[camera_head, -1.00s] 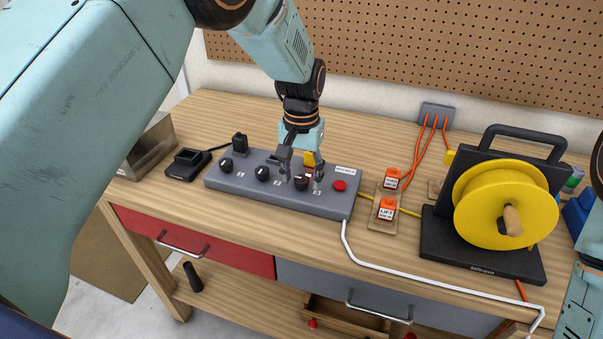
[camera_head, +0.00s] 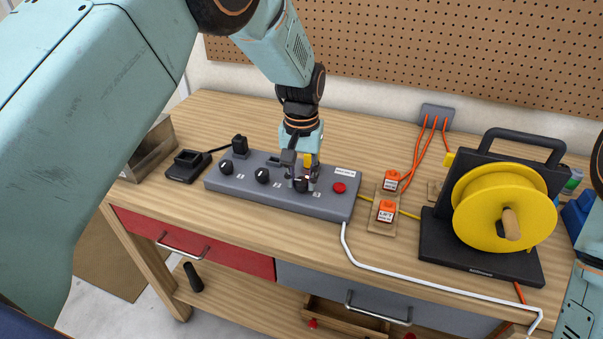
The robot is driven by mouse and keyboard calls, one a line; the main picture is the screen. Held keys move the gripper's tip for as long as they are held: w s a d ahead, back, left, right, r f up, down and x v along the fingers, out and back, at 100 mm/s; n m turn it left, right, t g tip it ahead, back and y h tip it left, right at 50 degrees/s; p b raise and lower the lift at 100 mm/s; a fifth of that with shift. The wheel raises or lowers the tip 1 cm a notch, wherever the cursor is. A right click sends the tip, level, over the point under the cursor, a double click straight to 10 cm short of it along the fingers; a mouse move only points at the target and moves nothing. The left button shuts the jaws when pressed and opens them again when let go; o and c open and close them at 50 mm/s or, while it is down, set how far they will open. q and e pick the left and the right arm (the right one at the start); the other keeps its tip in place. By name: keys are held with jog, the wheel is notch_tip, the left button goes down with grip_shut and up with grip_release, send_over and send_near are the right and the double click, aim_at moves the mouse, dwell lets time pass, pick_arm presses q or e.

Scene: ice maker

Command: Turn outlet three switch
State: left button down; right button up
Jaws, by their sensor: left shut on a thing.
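A grey outlet strip (camera_head: 235,187) lies on the wooden bench, with black rotary knobs along its top and a red button (camera_head: 339,188) near its right end. The left knob (camera_head: 226,166) and the middle knob (camera_head: 262,175) stand free. My left gripper (camera_head: 301,182) points down over the strip and is shut on the third knob (camera_head: 301,186), the outlet three switch. Its fingers partly cover the knob, so its exact angle is hard to tell. My right gripper is not in view; only part of my right arm shows at the right edge.
A black charger dock (camera_head: 187,164) sits left of the strip. Orange lift-cover boxes (camera_head: 386,210) and a yellow cable reel (camera_head: 500,205) on a black stand are to the right. A white cable (camera_head: 420,279) runs along the front edge. A pegboard (camera_head: 440,50) rises behind.

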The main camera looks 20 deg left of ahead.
pick_arm(q)
jog(key=n+p, duration=0.2)
jog(key=n, duration=0.1)
jog(key=shift+r+p, duration=0.2)
jog(key=shift+p, duration=0.1)
jog(key=n+p, duration=0.1)
jog(key=n, duration=0.2)
jog(key=shift+n+p, duration=0.3)
jog(key=shift+n, duration=0.1)
jog(key=n+p, duration=0.1)
jog(key=n, duration=0.3)
jog(key=shift+w+n, duration=0.1)
jog(key=shift+n, duration=0.2)
jog(key=n, duration=0.5)
jog(key=shift+n, duration=0.4)
jog(key=c, duration=1.3)
grip_release()
jog(key=o, duration=0.3)
jog(key=shift+f, duration=0.1)
